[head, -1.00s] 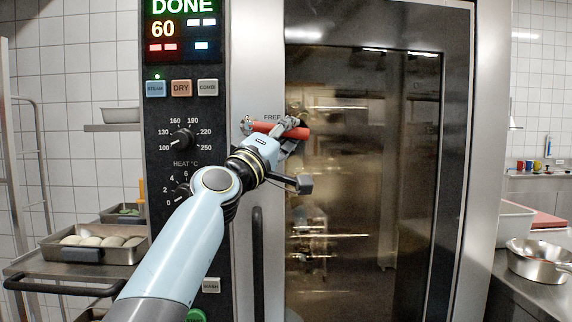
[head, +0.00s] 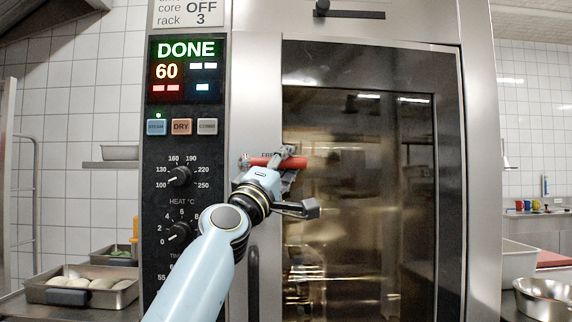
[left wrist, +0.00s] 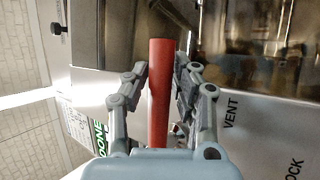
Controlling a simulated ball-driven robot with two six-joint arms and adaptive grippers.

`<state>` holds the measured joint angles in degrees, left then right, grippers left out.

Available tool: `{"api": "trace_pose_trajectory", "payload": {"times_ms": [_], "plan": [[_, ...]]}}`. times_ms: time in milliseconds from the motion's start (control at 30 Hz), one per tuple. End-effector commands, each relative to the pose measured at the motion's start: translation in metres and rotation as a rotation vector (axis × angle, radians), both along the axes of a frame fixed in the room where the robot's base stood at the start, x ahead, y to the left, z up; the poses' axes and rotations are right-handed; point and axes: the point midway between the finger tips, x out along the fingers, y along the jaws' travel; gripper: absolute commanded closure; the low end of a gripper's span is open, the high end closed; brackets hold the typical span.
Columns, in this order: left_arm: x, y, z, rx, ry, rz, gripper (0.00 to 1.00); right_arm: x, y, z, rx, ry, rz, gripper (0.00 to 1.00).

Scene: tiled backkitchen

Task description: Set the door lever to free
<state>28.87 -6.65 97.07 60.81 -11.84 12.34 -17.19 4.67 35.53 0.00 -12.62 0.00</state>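The red door lever (head: 275,162) lies about level on the oven's front, with the label FREE (head: 268,155) just above it, partly hidden. My left gripper (head: 287,160) is at the lever, one finger above and one below. In the left wrist view, the red lever (left wrist: 160,95) stands between the two fingers of my left gripper (left wrist: 162,75). A narrow gap shows on one side of the lever; the other finger is close against it or touching. The labels VENT (left wrist: 231,112) and LOCK (left wrist: 295,168) are in the wrist view. My right gripper is not in view.
The glass oven door (head: 345,200) is right of the lever and looks closed. The control panel (head: 180,140) reads DONE and 60. A tray of pale rolls (head: 45,292) stands at lower left, and a steel pan (head: 540,300) at lower right.

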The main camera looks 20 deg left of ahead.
Motion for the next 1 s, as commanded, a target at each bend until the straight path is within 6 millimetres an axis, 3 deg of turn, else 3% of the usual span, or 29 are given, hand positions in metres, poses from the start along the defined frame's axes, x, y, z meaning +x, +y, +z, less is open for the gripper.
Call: {"api": "trace_pose_trajectory", "payload": {"times_ms": [367,800,1000], "plan": [[-0.005,0.001,-0.005,0.003,0.003,0.000,0.70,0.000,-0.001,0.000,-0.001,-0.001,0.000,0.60],[-0.081,0.017,-0.049,0.002,0.003,0.000,0.70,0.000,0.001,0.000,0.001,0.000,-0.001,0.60],[-0.099,0.021,-0.059,0.001,0.001,-0.001,0.70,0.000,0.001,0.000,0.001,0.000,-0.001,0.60]]}}
